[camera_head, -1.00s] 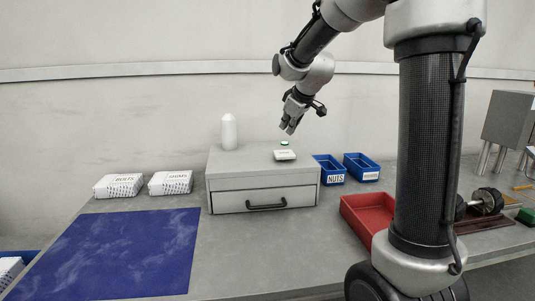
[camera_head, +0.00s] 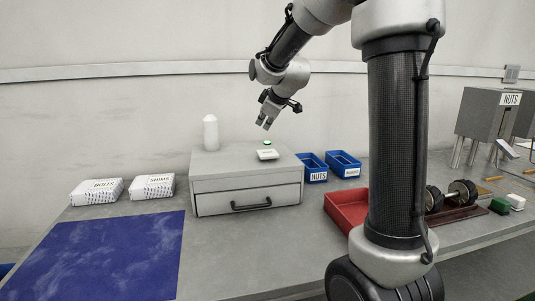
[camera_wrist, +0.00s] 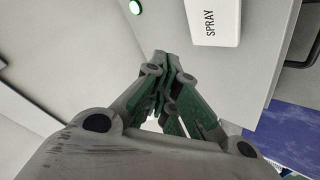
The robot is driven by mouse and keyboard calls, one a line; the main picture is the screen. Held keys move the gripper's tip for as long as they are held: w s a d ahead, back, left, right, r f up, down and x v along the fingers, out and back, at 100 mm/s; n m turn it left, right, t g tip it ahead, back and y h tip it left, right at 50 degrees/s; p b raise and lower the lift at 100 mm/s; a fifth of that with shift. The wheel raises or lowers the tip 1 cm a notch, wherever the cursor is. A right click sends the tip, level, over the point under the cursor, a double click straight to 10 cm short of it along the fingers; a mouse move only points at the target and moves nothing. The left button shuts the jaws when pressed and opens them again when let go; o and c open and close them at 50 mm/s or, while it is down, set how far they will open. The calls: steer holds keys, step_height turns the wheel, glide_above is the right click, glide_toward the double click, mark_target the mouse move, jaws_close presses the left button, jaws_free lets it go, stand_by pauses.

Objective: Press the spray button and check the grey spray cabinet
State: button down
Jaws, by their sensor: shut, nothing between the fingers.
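The grey spray cabinet (camera_head: 245,173) stands on the bench with a black handle (camera_head: 251,204) on its drawer front, which looks closed. On its top are a small green button (camera_head: 267,142) and a white plate (camera_head: 267,155). The wrist view shows the green button (camera_wrist: 135,7) lit at the top edge and the white plate (camera_wrist: 213,20) with the word SPRAY. My gripper (camera_head: 264,124) is shut and empty, pointing down above the button, apart from it. In the wrist view its closed fingertips (camera_wrist: 167,60) are below the button in the picture.
A white bottle (camera_head: 210,133) stands at the cabinet's back left. Two blue bins (camera_head: 316,177) and a red tray (camera_head: 343,210) are to the right. Two white packs (camera_head: 97,191) and a blue mat (camera_head: 125,255) lie left. A grey NUTS dispenser (camera_head: 487,115) stands far right.

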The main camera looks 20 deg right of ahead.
mark_target(262, 151)
steer(key=shift+f, duration=3.3)
steer(key=shift+f, duration=0.35)
steer(key=shift+f, duration=0.85)
steer(key=shift+r, duration=1.25)
steer(key=shift+r, duration=2.5)
